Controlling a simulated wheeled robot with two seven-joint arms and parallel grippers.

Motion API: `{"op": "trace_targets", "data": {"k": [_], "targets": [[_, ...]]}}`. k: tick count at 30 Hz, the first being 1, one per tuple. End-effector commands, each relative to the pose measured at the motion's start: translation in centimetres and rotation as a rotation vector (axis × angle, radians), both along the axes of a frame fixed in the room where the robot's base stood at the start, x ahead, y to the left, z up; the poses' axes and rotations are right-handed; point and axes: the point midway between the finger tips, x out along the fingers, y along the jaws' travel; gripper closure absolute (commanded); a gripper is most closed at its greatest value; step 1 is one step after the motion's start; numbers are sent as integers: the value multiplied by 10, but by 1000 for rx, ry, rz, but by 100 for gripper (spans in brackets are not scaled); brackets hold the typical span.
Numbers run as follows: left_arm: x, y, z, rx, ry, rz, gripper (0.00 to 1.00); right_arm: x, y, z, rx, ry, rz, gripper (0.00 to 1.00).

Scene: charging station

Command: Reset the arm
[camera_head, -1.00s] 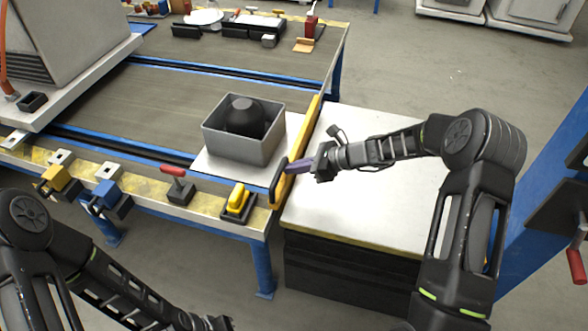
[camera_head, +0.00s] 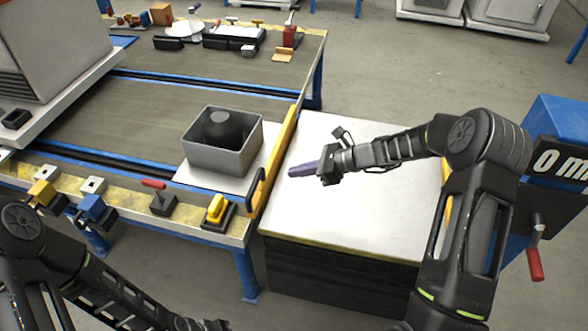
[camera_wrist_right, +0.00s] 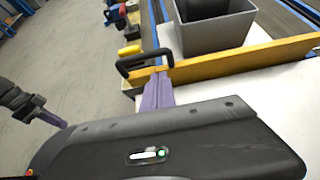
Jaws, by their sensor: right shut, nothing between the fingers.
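My right arm comes in from the right in the head view. Its gripper (camera_head: 303,170) has purple fingers that are shut and empty above the white-topped stand (camera_head: 345,215). In the right wrist view the purple fingers (camera_wrist_right: 157,92) are together and point toward a yellow bar with a black handle (camera_wrist_right: 143,62). That handle also shows in the head view, left of the fingers and apart from them. My left arm is at the lower left of the head view, with its end (camera_head: 215,325) low at the bottom edge; its fingers are not clear.
A grey open box (camera_head: 222,155) with a dark round object (camera_head: 224,128) stands on the workbench left of the right gripper. The yellow bar (camera_head: 284,140) runs along the bench edge. A blue post (camera_head: 555,120) stands at the right. Several switches line the bench front.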

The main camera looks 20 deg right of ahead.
Motion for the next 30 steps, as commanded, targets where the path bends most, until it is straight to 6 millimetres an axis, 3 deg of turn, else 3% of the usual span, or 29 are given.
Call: {"op": "trace_targets", "data": {"k": [16, 20, 23, 26, 29, 30], "targets": [[0, 0, 0, 0, 0, 1, 100, -1, 0, -1, -2, 2, 1, 100], [0, 0, 4, 0, 0, 1, 100, -9, 6, -10, -37, 8, 29, 100], [0, 0, 10, 0, 0, 1, 100, -30, 21, -32, -115, 16, 100, 100], [0, 0, 19, 0, 0, 1, 100, -66, 41, -64, -249, 11, 235, 100], [0, 0, 32, 0, 1, 2, 100, -121, 63, -99, -426, -30, 453, 100], [0, 0, 39, 0, 1, 2, 100, -147, 71, -112, -502, -65, 566, 100]]}}
